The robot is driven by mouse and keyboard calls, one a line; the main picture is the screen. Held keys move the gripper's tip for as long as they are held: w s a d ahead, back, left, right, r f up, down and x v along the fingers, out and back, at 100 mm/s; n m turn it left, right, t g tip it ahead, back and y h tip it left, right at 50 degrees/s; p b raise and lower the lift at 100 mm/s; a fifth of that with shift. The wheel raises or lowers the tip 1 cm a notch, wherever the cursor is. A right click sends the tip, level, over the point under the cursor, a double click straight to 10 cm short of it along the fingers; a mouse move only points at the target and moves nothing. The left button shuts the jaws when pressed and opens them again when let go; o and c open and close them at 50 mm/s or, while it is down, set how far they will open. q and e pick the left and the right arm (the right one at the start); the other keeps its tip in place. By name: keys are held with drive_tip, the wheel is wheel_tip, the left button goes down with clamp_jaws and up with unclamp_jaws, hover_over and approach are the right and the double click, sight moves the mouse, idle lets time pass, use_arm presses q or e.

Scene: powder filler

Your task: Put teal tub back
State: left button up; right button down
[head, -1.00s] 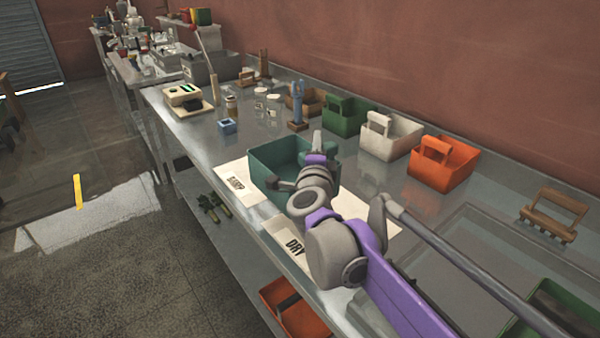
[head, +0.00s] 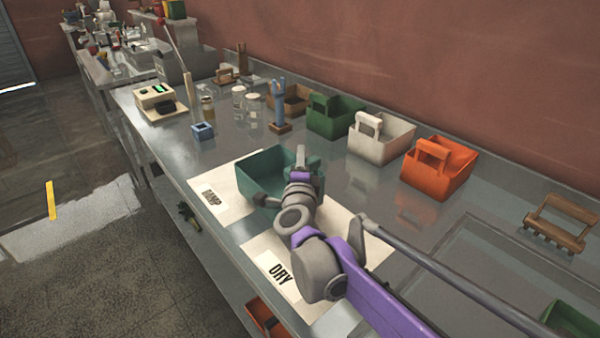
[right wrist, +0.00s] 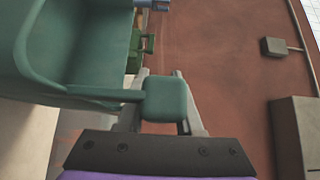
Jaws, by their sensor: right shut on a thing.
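The teal tub (head: 262,172) is at the near side of the bench, over or on the white mats by the DAMP (head: 212,198) and DRY (head: 281,273) labels. I cannot tell whether it touches them. My right gripper (head: 301,160) is at its right side. In the right wrist view, the gripper's fingers (right wrist: 160,108) are shut around the tub's teal handle (right wrist: 166,98), and the tub's wall (right wrist: 70,45) fills the upper left. The tub looks empty where its inside shows. My left gripper is not in view.
Green (head: 334,117), white (head: 381,138) and orange (head: 439,168) tubs stand in a row along the wall. A blue tool on a stand (head: 279,105), jars (head: 252,104) and a scale (head: 155,100) stand farther left. A wooden rack (head: 559,222) is at the right.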

drive_tip(key=shift+f, duration=1.6)
drive_tip(key=c, duration=0.6)
unclamp_jaws()
drive_tip(key=shift+o, duration=0.2)
drive_tip(key=shift+r, duration=0.2)
drive_tip(key=s+a, duration=0.1)
drive_tip(key=s, duration=1.1)
drive_tip(key=shift+a+f, duration=0.1)
